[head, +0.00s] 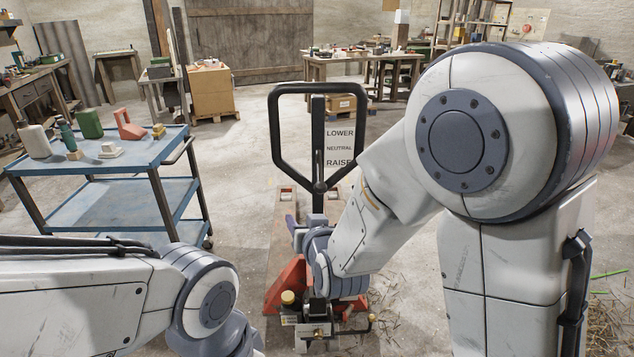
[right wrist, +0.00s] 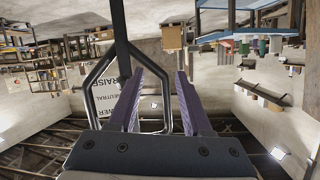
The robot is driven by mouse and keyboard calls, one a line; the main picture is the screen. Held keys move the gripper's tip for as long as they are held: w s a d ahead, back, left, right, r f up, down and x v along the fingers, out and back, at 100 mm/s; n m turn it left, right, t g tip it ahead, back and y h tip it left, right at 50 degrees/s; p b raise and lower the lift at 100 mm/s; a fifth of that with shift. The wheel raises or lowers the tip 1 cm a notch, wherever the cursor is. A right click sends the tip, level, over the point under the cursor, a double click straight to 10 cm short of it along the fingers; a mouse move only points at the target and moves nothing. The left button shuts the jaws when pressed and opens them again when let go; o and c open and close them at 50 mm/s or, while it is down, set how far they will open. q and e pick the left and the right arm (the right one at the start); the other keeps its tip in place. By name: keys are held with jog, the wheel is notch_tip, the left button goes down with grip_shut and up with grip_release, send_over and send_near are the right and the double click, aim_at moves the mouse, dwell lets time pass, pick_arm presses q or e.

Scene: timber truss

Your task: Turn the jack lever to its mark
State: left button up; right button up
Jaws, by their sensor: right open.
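The red pallet jack (head: 284,287) stands ahead of me with its black loop handle (head: 273,125) upright. A dark knob-like part (head: 319,187) sits at the foot of the loop; I cannot tell whether it is the lever. A sign (head: 340,147) behind the loop reads LOWER, NEUTRAL, RAISE. My right gripper (head: 297,226) is in front of the post, below the loop, partly hidden by its own wrist. In the right wrist view its purple jaws (right wrist: 160,82) are open, nothing visibly gripped, with the loop (right wrist: 88,92) beyond them. My left arm is lower left; its fingers are out of view.
A blue cart (head: 130,205) with bottles and small items stands at the left. A cardboard box (head: 210,92) and a workbench (head: 345,60) are farther back. Straw lies on the floor right of the jack. Open floor lies between cart and jack.

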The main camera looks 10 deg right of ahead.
aim_at(320, 181)
jog(key=w+d+r+m+t+h, duration=0.2)
jog(key=w+d+t+h, duration=0.15)
jog(key=d, duration=0.25)
jog(key=shift+t+y, duration=0.25)
jog(key=shift+y, duration=0.2)
jog(key=w+p, duration=0.1)
jog(key=w, duration=0.9)
jog(key=shift+r+p, duration=0.2)
jog(key=shift+p, duration=0.1)
jog(key=shift+a, duration=0.1)
grip_shut()
